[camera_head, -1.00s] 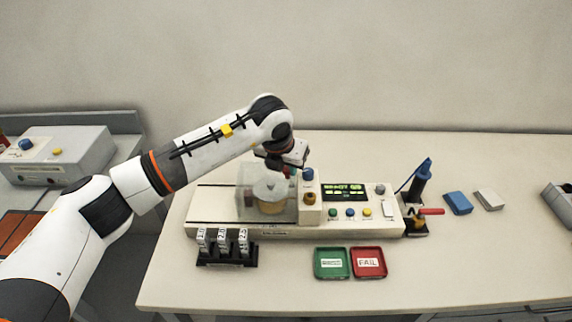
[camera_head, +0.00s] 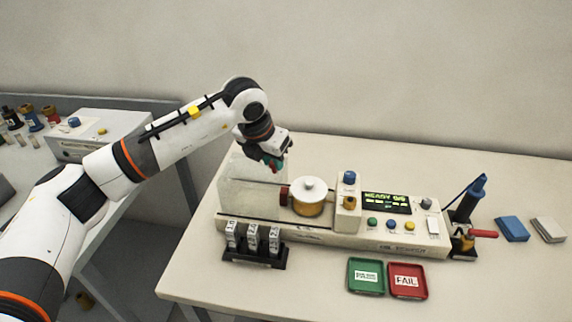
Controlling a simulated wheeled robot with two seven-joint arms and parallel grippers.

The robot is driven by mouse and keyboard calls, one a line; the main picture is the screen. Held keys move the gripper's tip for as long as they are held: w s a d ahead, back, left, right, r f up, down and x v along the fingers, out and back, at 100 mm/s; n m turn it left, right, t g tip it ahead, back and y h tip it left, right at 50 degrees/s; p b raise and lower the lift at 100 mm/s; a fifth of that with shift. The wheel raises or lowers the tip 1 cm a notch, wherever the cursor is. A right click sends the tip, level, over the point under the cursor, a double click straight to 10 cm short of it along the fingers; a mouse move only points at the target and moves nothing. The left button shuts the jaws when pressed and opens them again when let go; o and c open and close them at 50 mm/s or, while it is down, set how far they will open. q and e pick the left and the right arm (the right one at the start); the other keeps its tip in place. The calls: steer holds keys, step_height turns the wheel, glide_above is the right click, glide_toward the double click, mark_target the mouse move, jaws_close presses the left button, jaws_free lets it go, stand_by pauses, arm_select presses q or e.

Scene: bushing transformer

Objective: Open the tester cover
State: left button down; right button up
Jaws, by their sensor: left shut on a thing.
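The tester (camera_head: 330,238) is a long cream unit on the table with a lit green display (camera_head: 386,202). Its clear cover (camera_head: 246,188) stands at the tester's left end, away from the round white-topped, amber-sided part (camera_head: 308,197), which is exposed. My left gripper (camera_head: 273,166) is at the cover's upper right edge, shut on a part of the cover; its fingertips are small and the exact grip is hard to see. My right gripper is not in view.
A black rack (camera_head: 254,256) with white labelled pieces stands in front of the tester. Green (camera_head: 366,277) and red (camera_head: 407,281) trays lie right of it. A blue-handled tool stand (camera_head: 466,222) and blue (camera_head: 511,229) and white blocks (camera_head: 549,229) are at right.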

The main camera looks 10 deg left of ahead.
arm_select(q)
steer(key=shift+r, duration=0.1)
steer(key=c, duration=1.2)
jaws_free()
steer(key=shift+s+r, duration=0.15)
steer(key=shift+r, duration=0.2)
steer(key=b+v, duration=0.3)
steer(key=v, duration=0.8)
steer(key=shift+r, duration=0.1)
